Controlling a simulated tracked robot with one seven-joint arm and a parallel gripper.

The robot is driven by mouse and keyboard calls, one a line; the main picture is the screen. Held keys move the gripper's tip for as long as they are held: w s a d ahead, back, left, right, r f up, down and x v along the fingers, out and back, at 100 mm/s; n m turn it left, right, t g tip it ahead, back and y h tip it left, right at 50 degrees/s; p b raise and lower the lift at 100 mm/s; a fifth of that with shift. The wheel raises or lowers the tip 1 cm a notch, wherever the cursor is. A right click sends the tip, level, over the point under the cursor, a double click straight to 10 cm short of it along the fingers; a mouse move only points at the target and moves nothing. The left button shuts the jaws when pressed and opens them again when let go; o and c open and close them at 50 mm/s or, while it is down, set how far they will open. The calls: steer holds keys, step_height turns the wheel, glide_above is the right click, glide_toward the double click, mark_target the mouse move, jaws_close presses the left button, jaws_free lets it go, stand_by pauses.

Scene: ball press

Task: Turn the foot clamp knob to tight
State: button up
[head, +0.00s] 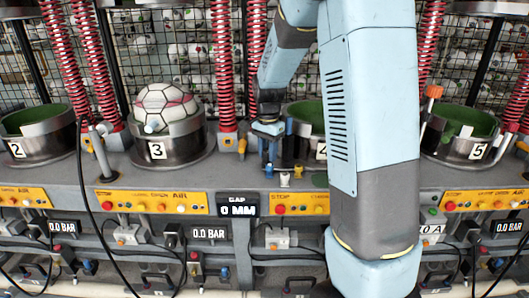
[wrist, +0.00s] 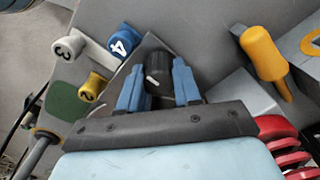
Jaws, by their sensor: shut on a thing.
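A black knob (wrist: 155,68) with a short white mark on its face stands between the blue fingers of my gripper (wrist: 158,88) in the wrist view. The fingers are shut on its two sides. No tight or loose label shows beside it, so I cannot read its setting. In the head view my gripper (head: 268,150) points down at the grey bench between stations 3 and 4. The knob itself cannot be made out there.
A blue peg marked 4 (wrist: 123,41), a white peg marked 3 (wrist: 72,45) and a yellow peg marked 2 (wrist: 91,87) stand close left of my gripper. A yellow handle (wrist: 264,55) is at right. A ball (head: 165,105) sits in cup 3 (head: 180,145).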

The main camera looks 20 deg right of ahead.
mark_target(266, 150)
steer(key=shift+w+a, duration=0.15)
steer(key=shift+a, duration=0.2)
steer(key=o, duration=0.8)
steer(key=shift+o, duration=1.2)
steer(key=shift+d, duration=0.1)
step_height(266, 150, up, 14)
steer(key=shift+f, duration=0.15)
